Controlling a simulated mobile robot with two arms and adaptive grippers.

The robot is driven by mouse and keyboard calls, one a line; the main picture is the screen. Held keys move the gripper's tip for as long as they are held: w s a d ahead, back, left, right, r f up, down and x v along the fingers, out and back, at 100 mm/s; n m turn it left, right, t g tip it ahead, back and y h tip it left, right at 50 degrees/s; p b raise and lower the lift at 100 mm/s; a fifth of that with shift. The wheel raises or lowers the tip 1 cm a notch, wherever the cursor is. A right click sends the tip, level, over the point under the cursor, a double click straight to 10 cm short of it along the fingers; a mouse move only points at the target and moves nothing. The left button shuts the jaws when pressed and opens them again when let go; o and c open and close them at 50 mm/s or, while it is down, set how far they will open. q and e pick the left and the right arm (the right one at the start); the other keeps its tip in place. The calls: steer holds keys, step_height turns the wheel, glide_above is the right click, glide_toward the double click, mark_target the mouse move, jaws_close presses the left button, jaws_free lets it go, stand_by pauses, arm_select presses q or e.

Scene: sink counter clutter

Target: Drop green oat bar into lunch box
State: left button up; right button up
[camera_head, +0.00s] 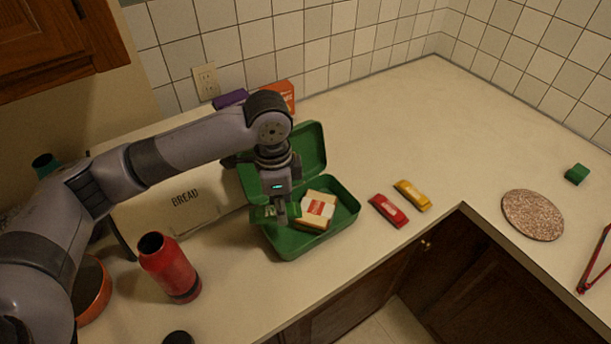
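The green lunch box (344,222) stands open on the counter, its lid raised at the back. My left gripper (279,213) points down over the left part of the box. It appears shut on the green oat bar (262,213), a small green piece with pale lettering. The bar is partly hidden by the fingers, and its gap above the box floor is hard to judge. My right gripper is not in view.
A round speckled mat (532,215) and green block (577,174) lie far right. The counter's back right is clear.

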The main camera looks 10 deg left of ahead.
mark_target(307, 210)
arm_select(q)
steer(key=w+d+m+p, duration=0.1)
steer(key=w+m, duration=0.1)
steer(key=m, duration=0.2)
steer(key=w+d+m+p, duration=0.1)
steer(key=w+m, duration=0.1)
steer(key=m, duration=0.1)
steer(key=w+d+m+p, duration=0.1)
steer(key=w+m, duration=0.1)
steer(key=m, duration=0.2)
steer(key=shift+d+r+m, duration=0.15)
steer(key=shift+d+m, duration=0.15)
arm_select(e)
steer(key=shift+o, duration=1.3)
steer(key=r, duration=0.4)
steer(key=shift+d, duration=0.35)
arm_select(q)
steer(key=shift+w+d+m+p, duration=0.25)
steer(key=shift+w+m+p, duration=0.1)
steer(key=shift+m, duration=0.65)
step_height(307, 210, down, 6)
steer(key=b, duration=0.7)
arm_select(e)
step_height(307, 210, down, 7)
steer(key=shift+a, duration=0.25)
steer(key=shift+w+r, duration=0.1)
arm_select(q)
steer(key=o, duration=1.1)
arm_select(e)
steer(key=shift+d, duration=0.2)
